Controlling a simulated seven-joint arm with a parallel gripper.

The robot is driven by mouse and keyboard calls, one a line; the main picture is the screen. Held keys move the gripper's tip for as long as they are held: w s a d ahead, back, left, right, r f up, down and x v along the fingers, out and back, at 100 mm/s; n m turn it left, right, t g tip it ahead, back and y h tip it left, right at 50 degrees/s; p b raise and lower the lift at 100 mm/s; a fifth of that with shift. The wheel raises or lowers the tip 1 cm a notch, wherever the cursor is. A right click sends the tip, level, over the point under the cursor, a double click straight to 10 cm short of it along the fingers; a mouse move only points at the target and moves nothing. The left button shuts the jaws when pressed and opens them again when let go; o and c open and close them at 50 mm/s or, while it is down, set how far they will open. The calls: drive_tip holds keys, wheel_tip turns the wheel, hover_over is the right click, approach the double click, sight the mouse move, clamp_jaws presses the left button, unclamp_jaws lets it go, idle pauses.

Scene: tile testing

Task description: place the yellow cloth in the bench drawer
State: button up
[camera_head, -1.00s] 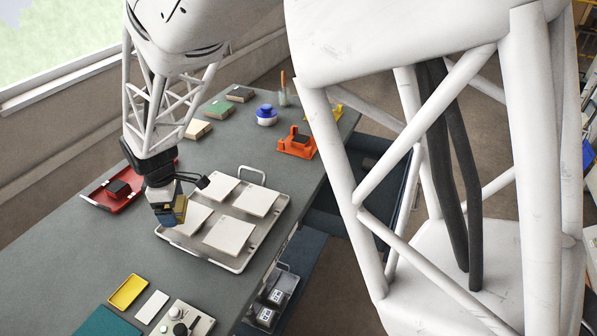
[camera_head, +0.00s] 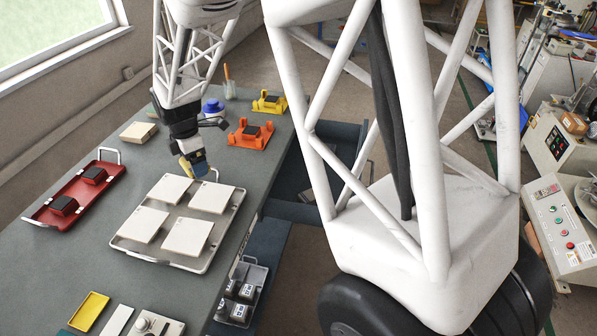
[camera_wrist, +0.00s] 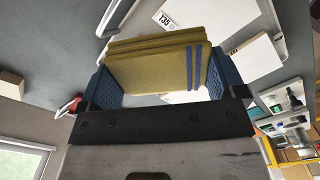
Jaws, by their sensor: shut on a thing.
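My gripper (camera_head: 193,168) is shut on the yellow cloth (camera_head: 187,168), held above the bench by the far edge of the white tile tray. In the wrist view the cloth (camera_wrist: 155,68) is a folded olive-yellow stack with blue stripes at one end, between the two blue textured fingers of my gripper (camera_wrist: 155,82). The bench drawer (camera_head: 297,212) is dark blue and stands open at the right side of the bench, to the right of my gripper. My white arm link hides part of the drawer, so its inside shows only in part.
The tray (camera_head: 197,267) with several white tiles fills mid-bench. A red tray (camera_head: 85,210) lies left of it. Orange (camera_head: 250,139) and yellow (camera_head: 270,103) holders and a blue-lidded pot (camera_head: 212,107) stand beyond my gripper. A grey tray (camera_head: 258,275) of blocks sits lower right.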

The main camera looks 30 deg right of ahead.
sight(308, 163)
drive_tip(key=d+n, duration=0.4)
drive_tip(key=d, duration=1.9)
drive_tip(key=s+d+f+n, duration=0.1)
drive_tip(key=s+d+f, duration=0.2)
drive_tip(key=f, duration=0.4)
drive_tip(key=s+d+f+n, duration=0.1)
drive_tip(key=s+d+f, duration=0.3)
drive_tip(key=d+f, duration=0.2)
drive_tip(key=s+d+f+n, duration=0.2)
drive_tip(key=s+d+f, duration=0.1)
drive_tip(key=d+f, duration=0.2)
drive_tip(key=shift+s+f, duration=0.25)
drive_tip(key=shift+f, duration=1.05)
drive_tip(key=shift+w, duration=0.1)
drive_tip(key=w+d, duration=0.2)
drive_tip(key=w, duration=0.2)
drive_tip(key=w+d+f, duration=0.1)
drive_tip(key=w+d, duration=0.2)
drive_tip(key=w, duration=0.2)
drive_tip(key=w+d, duration=0.2)
drive_tip(key=w, duration=0.3)
drive_tip(key=shift+d+f, duration=0.2)
drive_tip(key=shift+f, duration=0.15)
drive_tip(key=shift+f, duration=1.6)
drive_tip(key=shift+f, duration=0.15)
